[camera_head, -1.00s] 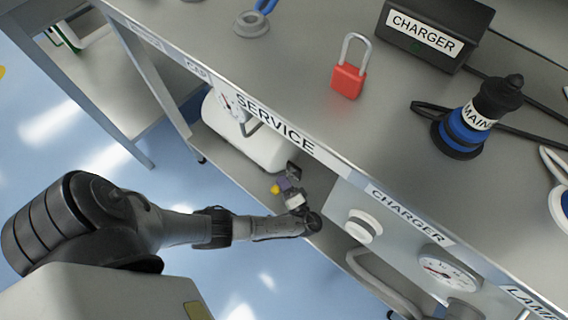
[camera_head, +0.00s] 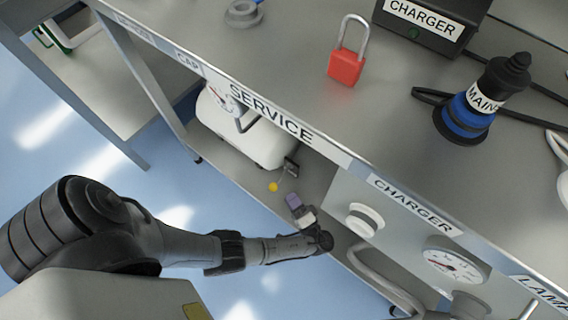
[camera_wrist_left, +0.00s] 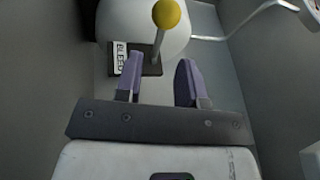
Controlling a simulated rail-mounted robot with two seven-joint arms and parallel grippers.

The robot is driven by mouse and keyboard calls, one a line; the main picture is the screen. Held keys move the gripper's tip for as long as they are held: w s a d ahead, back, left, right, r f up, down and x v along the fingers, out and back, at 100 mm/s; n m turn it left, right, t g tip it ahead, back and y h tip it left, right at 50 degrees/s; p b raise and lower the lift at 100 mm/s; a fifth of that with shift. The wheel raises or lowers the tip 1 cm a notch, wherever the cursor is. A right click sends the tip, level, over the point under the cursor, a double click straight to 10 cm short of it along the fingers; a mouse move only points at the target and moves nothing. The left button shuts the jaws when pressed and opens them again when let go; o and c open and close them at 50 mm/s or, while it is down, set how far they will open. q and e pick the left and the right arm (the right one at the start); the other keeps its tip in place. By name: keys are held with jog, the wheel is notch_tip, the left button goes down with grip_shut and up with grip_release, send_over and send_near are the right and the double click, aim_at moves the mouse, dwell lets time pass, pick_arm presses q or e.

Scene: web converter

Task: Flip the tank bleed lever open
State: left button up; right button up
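The white tank (camera_head: 262,140) lies on the lower shelf under the bench. Its bleed lever has a yellow ball knob (camera_head: 273,187). In the left wrist view the knob (camera_wrist_left: 166,13) tops a thin stem (camera_wrist_left: 158,45) rising from a dark bracket beside a BLEED label (camera_wrist_left: 120,58). My left gripper (camera_head: 293,199) is open, with its purple fingers apart. It is to the right of and below the knob in the head view, with a visible gap. In the wrist view the stem's base appears between the fingertips (camera_wrist_left: 159,60), beyond them. My right gripper is out of view.
The bench edge with the SERVICE label (camera_head: 271,114) overhangs the tank. A panel with a white knob (camera_head: 364,221) and a gauge (camera_head: 454,266) is right of my gripper. A red padlock (camera_head: 345,66) sits on the bench top. Open floor (camera_head: 200,180) is at the left.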

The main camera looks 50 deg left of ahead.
pick_arm(q)
jog(key=shift+v, duration=0.9)
jog(key=shift+d+f, duration=0.1)
jog(key=shift+d, duration=0.3)
jog(key=shift+s+d+f, duration=0.1)
jog(key=shift+d+f, duration=0.1)
jog(key=shift+d, duration=0.5)
jog(key=shift+c, duration=0.2)
